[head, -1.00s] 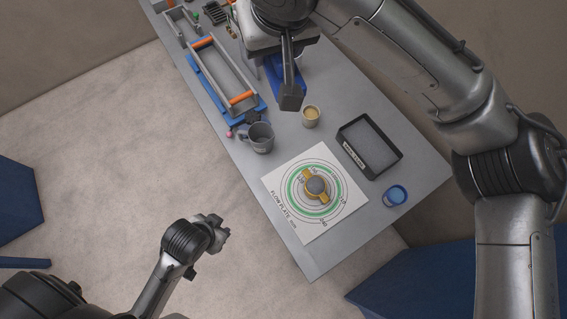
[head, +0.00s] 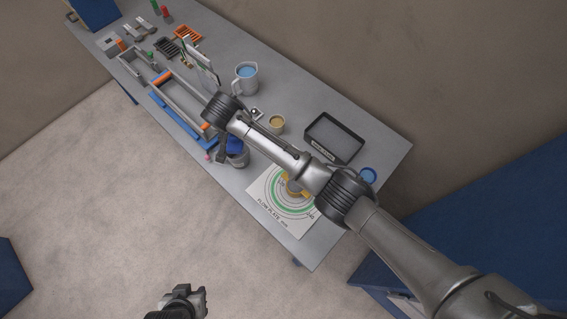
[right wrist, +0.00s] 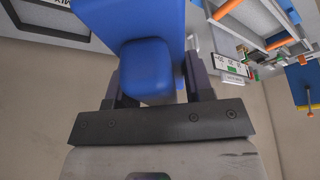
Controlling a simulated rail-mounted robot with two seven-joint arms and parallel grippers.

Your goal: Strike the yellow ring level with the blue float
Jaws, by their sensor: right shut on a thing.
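The yellow ring (head: 293,187) sits on the white flow plate sheet (head: 272,211), near the bench's near end. My right forearm covers much of the ring, so its filling is hidden. My right gripper (right wrist: 154,80) is shut on the blue float (right wrist: 150,35), whose blue body fills the space between the fingers in the right wrist view. In the head view a blue part of the float (head: 235,145) shows below my right wrist, by the grey mug, left of the ring and apart from it. My left gripper (head: 188,296) is low over the floor; its jaw opening is unclear.
A black-rimmed tray (head: 335,138), a tan-filled cup (head: 277,124) and a blue round dish (head: 368,175) stand around the sheet. The grey mug (head: 238,160) is close to the float. A blue-filled jug (head: 246,78) and grey racks (head: 183,103) stand farther back.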

